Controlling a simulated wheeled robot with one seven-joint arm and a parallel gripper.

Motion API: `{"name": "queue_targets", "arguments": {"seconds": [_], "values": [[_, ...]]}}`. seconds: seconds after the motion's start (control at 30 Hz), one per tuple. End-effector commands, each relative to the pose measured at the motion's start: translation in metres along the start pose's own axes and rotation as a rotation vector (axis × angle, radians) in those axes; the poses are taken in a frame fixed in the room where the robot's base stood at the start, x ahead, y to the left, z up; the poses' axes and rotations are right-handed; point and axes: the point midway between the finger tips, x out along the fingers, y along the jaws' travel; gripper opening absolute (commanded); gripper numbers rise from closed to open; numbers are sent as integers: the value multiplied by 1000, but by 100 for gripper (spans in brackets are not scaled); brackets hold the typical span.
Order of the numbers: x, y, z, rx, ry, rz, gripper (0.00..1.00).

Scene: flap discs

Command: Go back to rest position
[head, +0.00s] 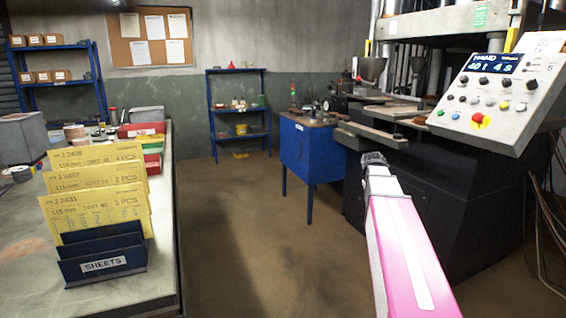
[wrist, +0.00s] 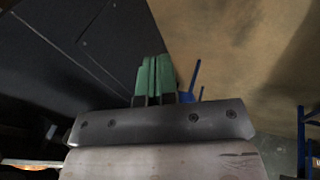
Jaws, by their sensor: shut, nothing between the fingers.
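My gripper (wrist: 154,65) shows in the wrist view as green fingers side by side, closed together, with nothing held between them. In the head view my pink and white arm reaches up from the lower right. Its dark end lies in front of the black press (head: 440,185); I cannot make out the fingers there. In the wrist view the press's dark side (wrist: 60,60) fills the left and brown floor (wrist: 240,40) the upper right.
A blue cabinet (head: 310,155) stands just left of my arm's end. A control panel (head: 495,90) hangs at the right. A workbench (head: 165,215) with a blue sheet holder (head: 100,262) runs along the left. The floor (head: 240,210) between bench and press is clear.

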Motion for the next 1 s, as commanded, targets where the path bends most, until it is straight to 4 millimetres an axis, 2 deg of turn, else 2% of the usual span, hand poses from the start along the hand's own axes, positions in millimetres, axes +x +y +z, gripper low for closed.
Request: {"name": "queue_targets", "arguments": {"seconds": [0.03,0.2,0.4,0.6,0.7,0.8,1.0], "values": [[11,-27,14,9,-9,-29,0],[41,-102,45,61,-38,-123,0],[68,-185,91,127,-90,-225,0],[83,-256,141,195,-157,-311,0],[87,-281,160,222,-185,-340,0],[90,-297,173,243,-205,-360,0],[91,-306,180,257,-218,-371,0]]}}
